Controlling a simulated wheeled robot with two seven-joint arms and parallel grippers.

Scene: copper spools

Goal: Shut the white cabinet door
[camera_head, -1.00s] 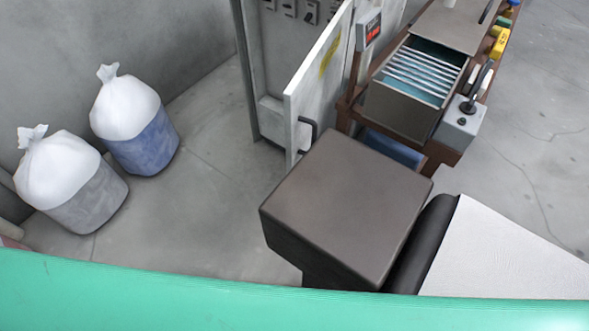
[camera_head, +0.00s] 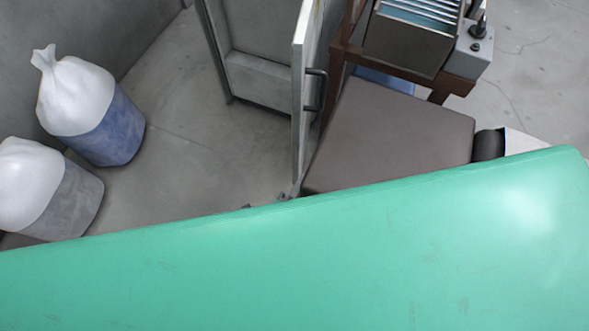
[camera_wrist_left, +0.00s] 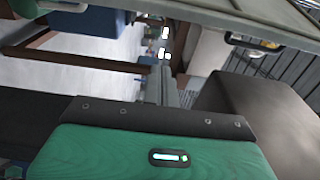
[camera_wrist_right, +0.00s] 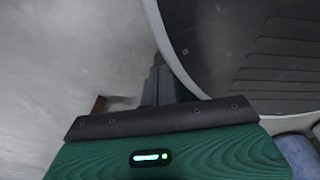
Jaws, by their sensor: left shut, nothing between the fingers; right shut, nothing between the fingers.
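The white cabinet door (camera_head: 299,95) stands open in the head view, seen nearly edge-on, with a dark handle (camera_head: 315,90) on its right face. The grey cabinet (camera_head: 262,80) is behind it to the left. The door's lower end comes close to a green surface that covers the lower picture. In the left wrist view, my left gripper (camera_wrist_left: 166,80) is shut and empty. A pale panel with a dark handle, apparently the door (camera_wrist_left: 265,15), is above and right of it. My right gripper (camera_wrist_right: 158,75) is shut and empty, pointing over grey floor.
A dark brown block (camera_head: 395,130) stands right of the door, near a brown frame (camera_head: 338,65) with a metal bin (camera_head: 408,45). Two bagged drums, one blue (camera_head: 110,130) and one grey (camera_head: 68,205), stand at left. Floor (camera_head: 190,130) between drums and cabinet is clear.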

